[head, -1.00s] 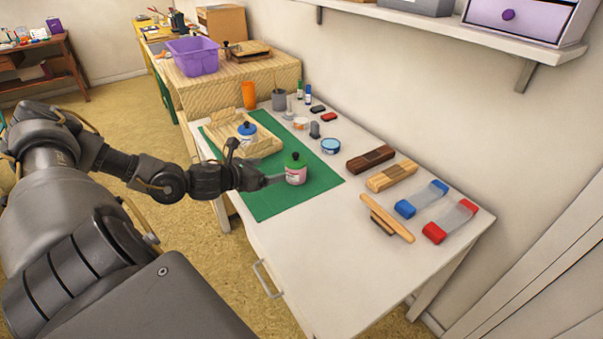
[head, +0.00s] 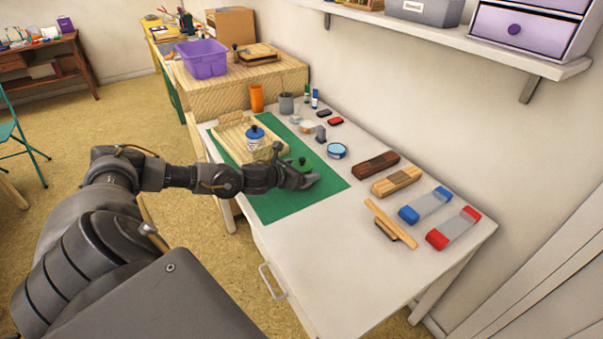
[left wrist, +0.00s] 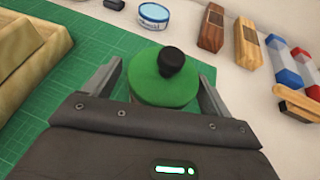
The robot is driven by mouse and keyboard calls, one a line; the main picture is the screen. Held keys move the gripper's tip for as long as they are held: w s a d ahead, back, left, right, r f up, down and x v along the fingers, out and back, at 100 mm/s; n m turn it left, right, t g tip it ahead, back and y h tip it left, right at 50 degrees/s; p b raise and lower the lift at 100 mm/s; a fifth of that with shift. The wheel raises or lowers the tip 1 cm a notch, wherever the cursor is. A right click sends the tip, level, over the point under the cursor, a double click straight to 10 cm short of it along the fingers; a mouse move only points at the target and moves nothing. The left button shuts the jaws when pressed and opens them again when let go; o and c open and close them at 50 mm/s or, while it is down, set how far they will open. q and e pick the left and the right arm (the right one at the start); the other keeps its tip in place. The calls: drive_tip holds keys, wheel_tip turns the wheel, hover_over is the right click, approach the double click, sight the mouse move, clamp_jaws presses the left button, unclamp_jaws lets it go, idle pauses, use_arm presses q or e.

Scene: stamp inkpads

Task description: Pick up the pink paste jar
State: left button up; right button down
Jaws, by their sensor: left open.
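The pink paste jar (head: 304,164) stands on the green mat (head: 275,205), mostly hidden behind my left gripper in the head view; its green lid shows. In the left wrist view its round green lid (left wrist: 150,88) with a black knob fills the space between the two fingers, and its body is hidden below the lid. My left gripper (head: 305,180) is open, with one finger on each side of the jar. I cannot tell whether the fingers touch it. My right gripper is not in view.
A blue-lidded jar (head: 255,139) stands on a wooden tray (head: 229,149) left of the gripper. A light blue tin (head: 337,151), wooden blocks (head: 375,164) and blue- and red-ended rollers (head: 452,228) lie to the right. The table's front is clear.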

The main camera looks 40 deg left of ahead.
use_arm(q)
drive_tip(key=shift+w+f, duration=0.1)
drive_tip(key=shift+w, duration=0.05)
drive_tip(key=c, duration=1.5)
